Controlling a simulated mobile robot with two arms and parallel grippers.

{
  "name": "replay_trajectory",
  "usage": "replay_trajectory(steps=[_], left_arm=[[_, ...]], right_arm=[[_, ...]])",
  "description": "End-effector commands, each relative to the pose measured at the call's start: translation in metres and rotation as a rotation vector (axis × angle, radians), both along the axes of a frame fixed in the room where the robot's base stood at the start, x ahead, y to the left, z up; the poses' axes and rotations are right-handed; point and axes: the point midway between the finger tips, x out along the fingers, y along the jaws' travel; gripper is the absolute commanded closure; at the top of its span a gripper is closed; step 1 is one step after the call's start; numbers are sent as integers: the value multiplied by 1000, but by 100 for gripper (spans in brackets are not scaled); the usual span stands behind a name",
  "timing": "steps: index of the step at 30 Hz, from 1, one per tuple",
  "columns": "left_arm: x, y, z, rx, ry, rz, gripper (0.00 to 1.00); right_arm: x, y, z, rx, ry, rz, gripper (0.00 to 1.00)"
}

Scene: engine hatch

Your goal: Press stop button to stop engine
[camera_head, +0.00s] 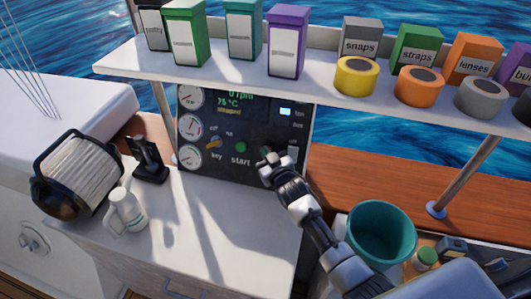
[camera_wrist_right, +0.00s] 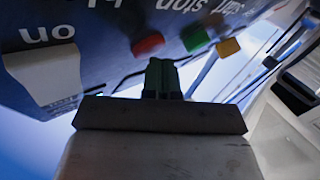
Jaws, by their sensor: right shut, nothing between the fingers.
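The dark engine panel (camera_head: 222,165) stands upright under the shelf, with gauges at its left. Its green start button (camera_head: 241,147) and yellow key (camera_head: 213,143) show in the head view. In the right wrist view, the red stop button (camera_wrist_right: 148,43) lies beside the green button (camera_wrist_right: 195,38) and the yellow key (camera_wrist_right: 228,47). The stop button is hidden behind my right gripper in the head view. My right gripper (camera_head: 267,158) is shut and empty, close in front of the panel. Its fingertips (camera_wrist_right: 162,68) appear just below the red button, apparently apart from it. My left gripper is not in view.
A white switch (camera_wrist_right: 42,73) marked "on" sticks out beside the buttons. The shelf (camera_head: 215,88) with boxes and tape rolls overhangs the panel. A filter (camera_head: 80,175), a white bottle (camera_head: 128,210) and a teal bucket (camera_head: 381,232) stand around. The counter's front middle is clear.

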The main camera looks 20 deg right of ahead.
Motion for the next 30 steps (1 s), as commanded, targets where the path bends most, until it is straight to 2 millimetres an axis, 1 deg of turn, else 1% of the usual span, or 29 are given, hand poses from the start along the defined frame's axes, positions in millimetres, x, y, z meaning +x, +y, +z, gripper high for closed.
replay_trajectory(steps=[6,16,30], left_arm=[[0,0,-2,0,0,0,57],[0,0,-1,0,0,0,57],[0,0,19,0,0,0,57]], right_arm=[[2,-2,-2,-1,0,-1,100],[1,-2,-1,0,1,-1,100],[-16,10,9,0,2,-1,100]])
